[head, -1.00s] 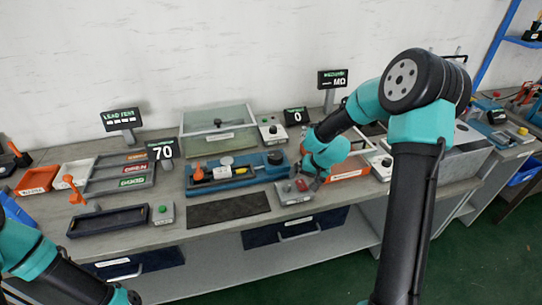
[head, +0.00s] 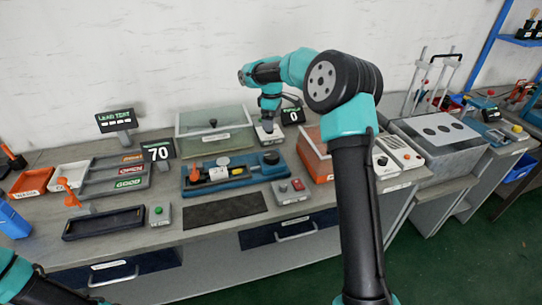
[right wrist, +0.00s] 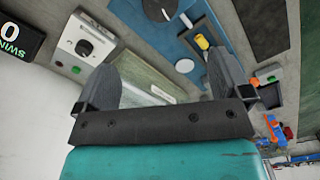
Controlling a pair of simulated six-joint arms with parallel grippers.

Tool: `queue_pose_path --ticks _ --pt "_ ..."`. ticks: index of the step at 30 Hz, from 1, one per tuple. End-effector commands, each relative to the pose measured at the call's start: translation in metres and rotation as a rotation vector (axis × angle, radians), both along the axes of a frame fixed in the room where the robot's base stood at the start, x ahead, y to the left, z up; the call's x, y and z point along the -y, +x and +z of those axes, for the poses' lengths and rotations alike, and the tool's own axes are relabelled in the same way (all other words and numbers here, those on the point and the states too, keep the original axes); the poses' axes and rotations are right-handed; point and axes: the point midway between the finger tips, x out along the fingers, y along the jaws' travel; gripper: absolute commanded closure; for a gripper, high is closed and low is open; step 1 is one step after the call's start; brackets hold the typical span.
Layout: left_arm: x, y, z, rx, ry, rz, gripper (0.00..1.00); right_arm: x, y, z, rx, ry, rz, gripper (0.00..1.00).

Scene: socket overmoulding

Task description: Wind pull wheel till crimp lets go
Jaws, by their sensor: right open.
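The blue pull tester (head: 235,180) lies on the bench with a crimp sample area of white, yellow and orange parts on it. Its black pull wheel (head: 271,157) is at the right end; a dark round wheel also shows at the top of the right wrist view (right wrist: 160,8). The display (head: 158,152) behind the tester's left end reads 70. My right gripper (right wrist: 165,75) is open and empty. In the head view it is behind the pull wheel, above a small white box (head: 266,139), and apart from the wheel. My left gripper is out of view.
A glass-lidded box (head: 215,128) stands behind the tester. A grey box with a red button (head: 290,191) sits at its front right, and an orange-sided bin (head: 315,155) to its right. A dark mat (head: 225,211) lies clear in front.

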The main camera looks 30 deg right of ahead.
Motion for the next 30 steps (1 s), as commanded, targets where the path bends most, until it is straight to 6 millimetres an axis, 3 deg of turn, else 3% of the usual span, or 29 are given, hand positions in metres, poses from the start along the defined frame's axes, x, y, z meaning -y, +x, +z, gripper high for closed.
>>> queue_pose_path --ticks 11,30 --pt "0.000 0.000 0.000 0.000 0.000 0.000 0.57 0.000 -0.001 -0.012 -0.002 0.002 -0.003 0.04" --pt "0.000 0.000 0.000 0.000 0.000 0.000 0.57 0.000 -0.001 -0.115 -0.002 0.004 -0.004 0.04"
